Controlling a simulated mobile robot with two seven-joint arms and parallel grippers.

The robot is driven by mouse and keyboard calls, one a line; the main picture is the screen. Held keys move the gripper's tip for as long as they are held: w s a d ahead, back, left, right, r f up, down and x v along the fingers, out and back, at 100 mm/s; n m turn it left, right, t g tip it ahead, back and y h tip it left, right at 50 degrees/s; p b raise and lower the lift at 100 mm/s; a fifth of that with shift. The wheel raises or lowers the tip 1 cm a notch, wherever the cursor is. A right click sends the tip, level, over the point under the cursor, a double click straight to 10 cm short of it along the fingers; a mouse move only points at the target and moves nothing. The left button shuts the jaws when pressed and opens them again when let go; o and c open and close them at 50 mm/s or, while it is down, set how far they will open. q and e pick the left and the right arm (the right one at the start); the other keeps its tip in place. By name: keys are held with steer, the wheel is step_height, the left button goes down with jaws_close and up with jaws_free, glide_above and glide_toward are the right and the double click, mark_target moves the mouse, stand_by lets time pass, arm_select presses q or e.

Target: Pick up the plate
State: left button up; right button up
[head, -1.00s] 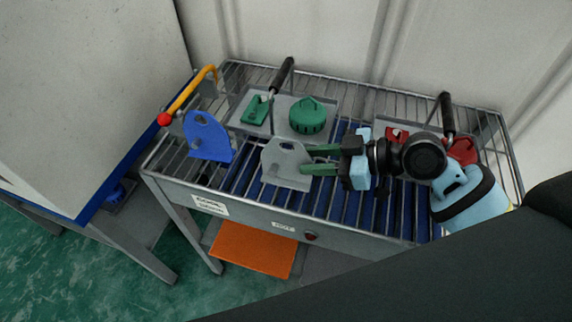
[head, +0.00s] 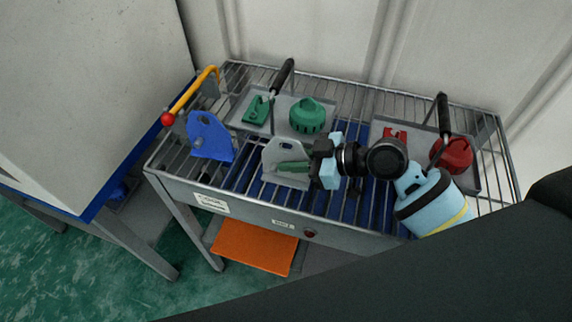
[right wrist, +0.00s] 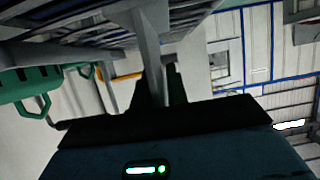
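The grey plate (head: 272,153) stands upright on the bench slats in the middle of the head view, with a hole near its top. My right gripper (head: 293,167) reaches it from the right; one green finger lies across the plate's front face, and the other is hidden behind it. In the right wrist view the plate (right wrist: 146,30) runs edge-on between the two dark fingers (right wrist: 164,88). I cannot tell whether both fingers press on it. My left gripper is not in view.
A tray behind holds a green knob (head: 307,115) and a green block (head: 256,110). Red parts (head: 453,154) lie in a right tray. An orange panel (head: 254,246) is below.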

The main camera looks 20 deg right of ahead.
mark_target(293, 151)
jaws_close()
stand_by(1.0)
steer(key=shift+r, duration=0.15)
steer(key=shift+r, duration=0.1)
steer(key=shift+r, duration=1.4)
steer(key=shift+s+a+r, duration=0.1)
steer(key=shift+r, duration=0.25)
steer(key=s+a+r, duration=0.1)
steer(key=s+a, duration=0.9)
steer(key=s, duration=0.2)
steer(key=shift+r+p, duration=0.15)
steer(key=shift+p, duration=0.15)
